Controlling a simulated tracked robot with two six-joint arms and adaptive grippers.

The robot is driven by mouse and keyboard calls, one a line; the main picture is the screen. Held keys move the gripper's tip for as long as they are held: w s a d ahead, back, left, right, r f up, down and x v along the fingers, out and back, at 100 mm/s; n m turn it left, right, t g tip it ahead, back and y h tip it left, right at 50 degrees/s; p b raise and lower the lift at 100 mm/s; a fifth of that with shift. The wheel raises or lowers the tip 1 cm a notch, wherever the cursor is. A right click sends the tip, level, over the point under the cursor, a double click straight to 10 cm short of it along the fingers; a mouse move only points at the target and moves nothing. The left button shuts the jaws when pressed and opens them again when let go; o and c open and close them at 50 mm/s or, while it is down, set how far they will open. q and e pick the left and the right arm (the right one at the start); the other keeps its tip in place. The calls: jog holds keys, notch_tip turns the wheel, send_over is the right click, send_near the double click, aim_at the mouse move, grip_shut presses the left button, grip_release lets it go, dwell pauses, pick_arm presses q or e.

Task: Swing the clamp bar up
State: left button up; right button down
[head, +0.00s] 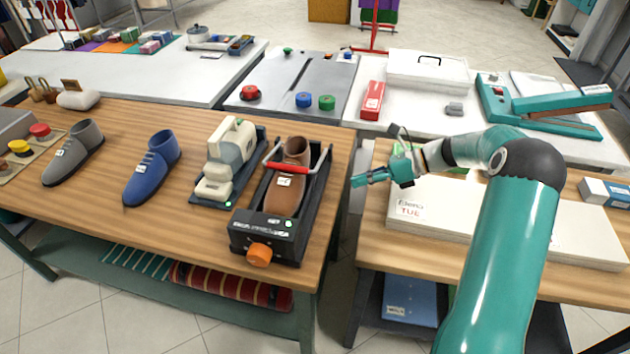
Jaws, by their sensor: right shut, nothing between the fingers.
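The clamp bar (274,151) has red sections and lies across the upper part of a brown shoe (284,197). The shoe sits in a black clamp device (245,231) with an orange knob (259,254) at its front and a green light. My right gripper (356,181) is teal and shut, with nothing in it. It is to the right of the device, apart from the bar, near the gap between the two wooden tables. My left gripper is not in view.
A cream machine (228,152) stands just left of the device. A blue shoe (152,169) and a grey shoe (74,153) stand farther left. The wood in front of the shoes is clear.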

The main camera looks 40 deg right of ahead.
aim_at(310, 196)
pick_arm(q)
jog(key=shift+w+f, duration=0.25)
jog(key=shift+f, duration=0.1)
pick_arm(e)
jog(key=shift+w+f, duration=0.25)
jog(key=shift+f, duration=0.1)
jog(key=p+x, duration=0.1)
jog(key=x, duration=0.8)
jog(key=shift+w+a, duration=0.15)
jog(key=shift+a, duration=0.15)
jog(key=r, duration=0.1)
jog(key=w+r+p, duration=0.1)
jog(key=shift+w+d+r, duration=0.15)
jog(key=shift+w+r, duration=0.05)
jog(key=shift+r, duration=0.1)
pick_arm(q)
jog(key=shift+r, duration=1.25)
pick_arm(e)
jog(key=shift+w+d+r, duration=0.1)
jog(key=shift+w+r, duration=0.1)
jog(key=shift+r, duration=0.15)
pick_arm(q)
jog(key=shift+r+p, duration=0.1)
jog(key=shift+p, duration=0.2)
